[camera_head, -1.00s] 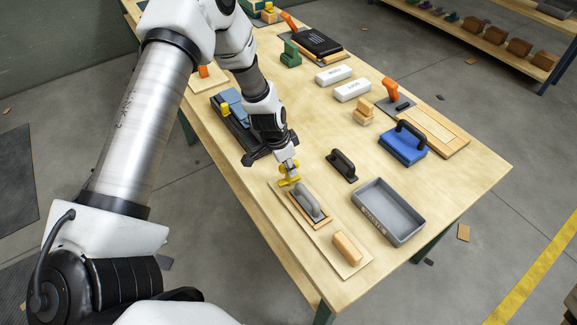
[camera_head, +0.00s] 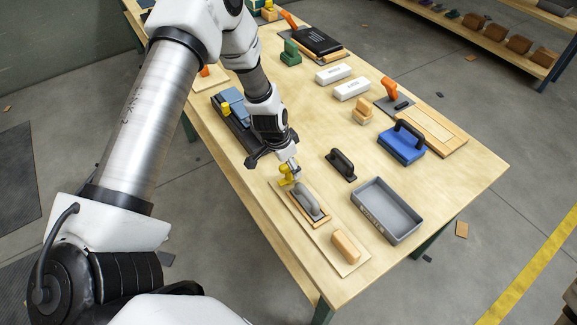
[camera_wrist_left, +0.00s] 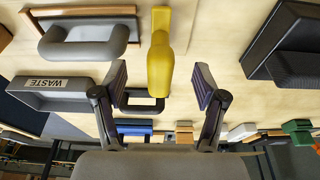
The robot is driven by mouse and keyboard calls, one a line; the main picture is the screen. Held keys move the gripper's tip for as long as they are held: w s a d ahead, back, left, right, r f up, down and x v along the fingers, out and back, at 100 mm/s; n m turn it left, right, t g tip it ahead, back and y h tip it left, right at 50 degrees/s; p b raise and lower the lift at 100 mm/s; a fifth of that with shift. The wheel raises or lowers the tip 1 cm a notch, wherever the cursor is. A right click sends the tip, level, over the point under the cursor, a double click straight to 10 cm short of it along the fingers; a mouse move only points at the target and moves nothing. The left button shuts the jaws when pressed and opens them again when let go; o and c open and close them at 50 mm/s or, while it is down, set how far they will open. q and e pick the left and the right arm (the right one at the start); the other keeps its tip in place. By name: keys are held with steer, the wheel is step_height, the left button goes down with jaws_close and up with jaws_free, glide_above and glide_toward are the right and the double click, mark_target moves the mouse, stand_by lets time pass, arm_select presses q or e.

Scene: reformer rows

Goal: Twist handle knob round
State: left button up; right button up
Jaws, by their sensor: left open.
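The yellow handle knob (camera_head: 287,175) stands on the workbench at the far end of the board with the grey-handled float. My left gripper (camera_head: 291,164) is right at it, partly hiding it. In the left wrist view the yellow knob (camera_wrist_left: 159,62) reaches down between the two fingers of my left gripper (camera_wrist_left: 160,84). The fingers are open, with a visible gap on each side of the knob. My right gripper is not in view.
The grey-handled float (camera_head: 309,203) and a wooden block (camera_head: 346,246) lie close by on a thin board. A black handle (camera_head: 341,164), the grey WASTE tray (camera_head: 363,212) and a blue block (camera_head: 401,147) stand to the right. A dark tool holder (camera_head: 229,119) is at the left.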

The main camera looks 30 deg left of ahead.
arm_select(q)
steer(key=p+v, duration=0.2)
steer(key=w+p+v, duration=0.1)
steer(key=v, duration=0.1)
steer(key=p+v, duration=0.2)
steer(key=shift+w+d+r+p, duration=0.1)
steer(key=shift+d+r+p, duration=0.2)
steer(key=shift+r, duration=0.1)
steer(key=shift+f, duration=0.1)
